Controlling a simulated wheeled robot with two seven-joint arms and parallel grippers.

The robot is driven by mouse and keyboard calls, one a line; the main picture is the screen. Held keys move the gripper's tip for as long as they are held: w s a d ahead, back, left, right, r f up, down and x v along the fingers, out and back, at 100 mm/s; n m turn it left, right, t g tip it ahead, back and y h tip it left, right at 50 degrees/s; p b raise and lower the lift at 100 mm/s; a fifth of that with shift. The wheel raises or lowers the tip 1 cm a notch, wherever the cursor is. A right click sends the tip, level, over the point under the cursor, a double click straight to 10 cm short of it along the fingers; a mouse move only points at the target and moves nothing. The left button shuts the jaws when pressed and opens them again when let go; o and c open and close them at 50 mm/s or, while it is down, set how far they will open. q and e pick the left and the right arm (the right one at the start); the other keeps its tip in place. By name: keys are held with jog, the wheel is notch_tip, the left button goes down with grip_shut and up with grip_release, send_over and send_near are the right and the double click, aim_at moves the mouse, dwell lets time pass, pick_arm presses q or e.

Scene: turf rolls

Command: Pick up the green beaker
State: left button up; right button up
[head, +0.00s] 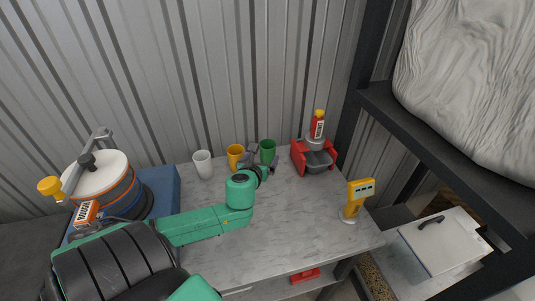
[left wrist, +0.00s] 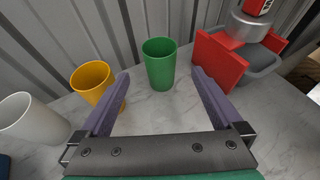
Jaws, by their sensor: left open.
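The green beaker (head: 268,151) stands upright on the grey marbled table (head: 290,225), at the back. In the left wrist view the green beaker (left wrist: 159,66) is upright and just ahead of the fingertips, between their lines. My left gripper (head: 262,160) is open and empty in front of it; its two purple-grey fingers (left wrist: 160,78) are spread wide in the left wrist view. The beaker's lower part is partly hidden by the gripper in the head view. My right gripper is not in view.
A yellow beaker (left wrist: 92,80) stands close left of the green one, beside the left finger, and a white beaker (head: 203,164) further left. A red holder (head: 300,158) stands to the right. A yellow device (head: 354,198) is at the right edge. The table's middle right is clear.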

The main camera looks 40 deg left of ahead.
aim_at(268, 147)
pick_arm(q)
jog(key=x, duration=0.9)
jog(key=shift+a+r, duration=0.1)
jog(key=shift+w+a+f, duration=0.2)
jog(key=shift+w+f, duration=0.1)
jog(key=shift+w, duration=0.25)
jog(key=shift+s, duration=0.1)
jog(key=c, duration=1.2)
jog(key=shift+r, duration=0.1)
jog(key=shift+c, duration=1)
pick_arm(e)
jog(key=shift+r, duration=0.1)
pick_arm(q)
notch_tip(268, 147, up, 9)
jog(key=shift+f+p, duration=0.15)
jog(key=shift+p, duration=0.8)
notch_tip(268, 147, up, 11)
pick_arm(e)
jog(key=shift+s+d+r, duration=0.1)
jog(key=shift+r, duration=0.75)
